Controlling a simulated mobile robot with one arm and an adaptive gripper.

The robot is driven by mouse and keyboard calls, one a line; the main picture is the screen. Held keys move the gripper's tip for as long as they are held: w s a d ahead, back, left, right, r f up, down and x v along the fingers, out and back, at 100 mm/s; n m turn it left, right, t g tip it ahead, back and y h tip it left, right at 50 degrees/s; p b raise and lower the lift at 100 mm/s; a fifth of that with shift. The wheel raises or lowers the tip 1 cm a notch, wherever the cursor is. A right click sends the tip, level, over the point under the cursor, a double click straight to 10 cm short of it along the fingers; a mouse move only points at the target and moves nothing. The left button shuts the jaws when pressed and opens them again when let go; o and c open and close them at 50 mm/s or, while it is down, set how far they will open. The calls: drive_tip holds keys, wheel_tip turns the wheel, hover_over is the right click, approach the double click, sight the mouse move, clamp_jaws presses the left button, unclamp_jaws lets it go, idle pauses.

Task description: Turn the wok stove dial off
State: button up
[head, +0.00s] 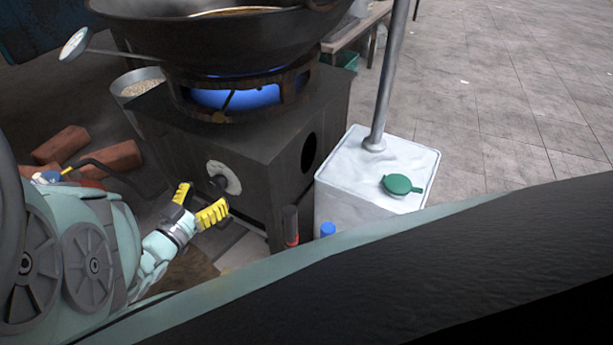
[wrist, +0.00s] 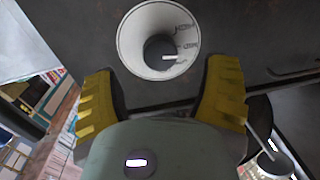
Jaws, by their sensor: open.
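The wok stove (head: 255,150) is a dark box with a blue flame (head: 235,97) burning under a large black wok (head: 215,40). Its dial (head: 218,184) is a dark knob on a round pale plate (head: 228,172) on the stove's front face. In the wrist view the dial (wrist: 161,52) is a dark round knob with a white mark pointing right, on a white printed disc (wrist: 135,40). My gripper (head: 199,202) has yellow fingers, is open and empty, and is close in front of the dial. In the wrist view the fingers (wrist: 163,95) are spread just below the dial, apart from it.
Paved floor (head: 520,80) at right is open.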

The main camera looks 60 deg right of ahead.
sight(217, 185)
drive_tip(key=d, duration=0.1)
drive_tip(key=d+b, duration=0.2)
drive_tip(key=d, duration=0.1)
drive_tip(key=shift+w+f, duration=0.1)
drive_tip(key=shift+w, duration=0.15)
drive_tip(key=shift+d, duration=0.4)
drive_tip(key=shift+o, duration=0.3)
drive_tip(key=shift+w+a, duration=0.1)
drive_tip(key=c, duration=1.3)
